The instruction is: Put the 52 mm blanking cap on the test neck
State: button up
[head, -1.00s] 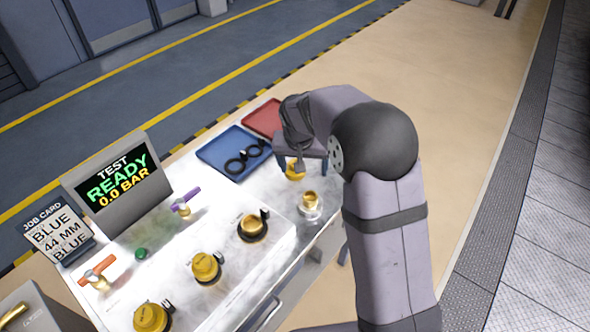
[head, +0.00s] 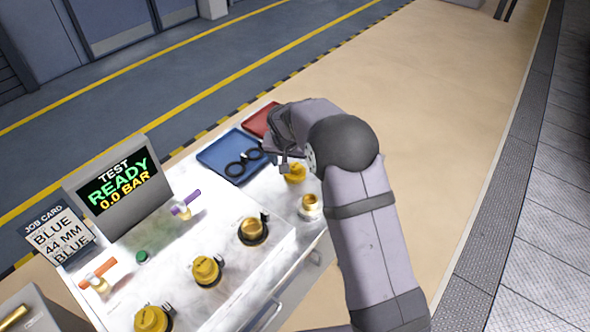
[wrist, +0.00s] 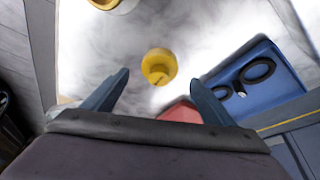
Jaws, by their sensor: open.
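A yellow cap (head: 294,173) stands on the pale worktop near its right end; in the wrist view the yellow cap (wrist: 158,66) appears between and beyond my fingertips. Its marking is too small to read. My gripper (wrist: 159,88) is open and empty, with a finger on either side of the cap in the picture and no visible contact. A brass neck (head: 310,204) on a pale base stands in front of the cap. Several yellow caps, including a nearer one (head: 206,269) and one by the neck (head: 251,231), sit on the raised panel; their sizes are unreadable.
A blue tray (head: 213,158) holds black rings (head: 243,164); a red tray (head: 257,122) is behind it. A display (head: 117,188) reads READY, 0.0 BAR. The job card (head: 58,236) reads BLUE, 44 MM, BLUE. Purple-handled (head: 187,203) and orange-handled (head: 98,276) valves stand on the panel.

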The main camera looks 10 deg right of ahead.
aim_at(294, 169)
jog(key=shift+p+x, duration=1.2)
jog(key=shift+x, duration=1.25)
jog(key=shift+s, duration=0.2)
jog(key=c, duration=1.1)
